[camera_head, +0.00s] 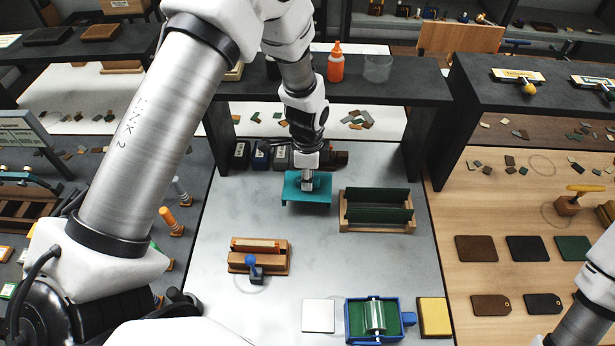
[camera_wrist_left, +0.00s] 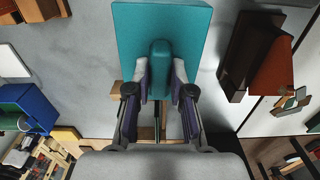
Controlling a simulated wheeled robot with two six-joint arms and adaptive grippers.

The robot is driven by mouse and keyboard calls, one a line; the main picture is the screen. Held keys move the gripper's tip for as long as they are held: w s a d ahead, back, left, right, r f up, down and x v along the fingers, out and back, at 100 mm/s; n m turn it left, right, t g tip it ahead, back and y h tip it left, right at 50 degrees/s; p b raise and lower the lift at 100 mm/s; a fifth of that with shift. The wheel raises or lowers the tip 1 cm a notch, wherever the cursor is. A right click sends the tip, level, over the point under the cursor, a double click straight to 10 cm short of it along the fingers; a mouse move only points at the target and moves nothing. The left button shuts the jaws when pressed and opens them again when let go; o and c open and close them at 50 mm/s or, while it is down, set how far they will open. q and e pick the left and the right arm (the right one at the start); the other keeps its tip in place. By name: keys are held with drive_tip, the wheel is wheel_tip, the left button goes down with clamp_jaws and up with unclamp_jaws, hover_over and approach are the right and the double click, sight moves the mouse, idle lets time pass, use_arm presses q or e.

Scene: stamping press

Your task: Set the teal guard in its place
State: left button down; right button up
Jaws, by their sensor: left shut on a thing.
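The teal guard (camera_head: 318,197), a flat plate with a raised grip, is at the back middle of the grey table, left of a wooden rack (camera_head: 350,225) with two upright dark green panels (camera_head: 377,214). My left gripper (camera_head: 307,184) is above the guard and shut on its grip. In the left wrist view the guard (camera_wrist_left: 163,22) extends out from between the fingers (camera_wrist_left: 160,88). I cannot tell whether its underside touches the table. The right arm shows at the lower right, but its gripper is out of frame.
A wooden block with a blue knob (camera_head: 251,264), a white pad (camera_head: 318,315), a blue tray with a roller (camera_head: 408,319) and a yellow pad (camera_head: 434,317) are nearer the front. Stamps (camera_head: 261,157) stand behind the guard, under a dark shelf (camera_head: 400,91). The middle of the table is clear.

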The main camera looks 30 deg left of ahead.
use_arm(q)
drive_tip(key=shift+w+r+p, duration=0.1)
drive_tip(key=shift+r+p, duration=0.85)
drive_tip(key=shift+r, duration=0.4)
drive_tip(key=shift+r+p, duration=0.95)
drive_tip(key=shift+r, duration=0.3)
drive_tip(key=shift+r+p, duration=0.35)
drive_tip(key=shift+r, duration=0.05)
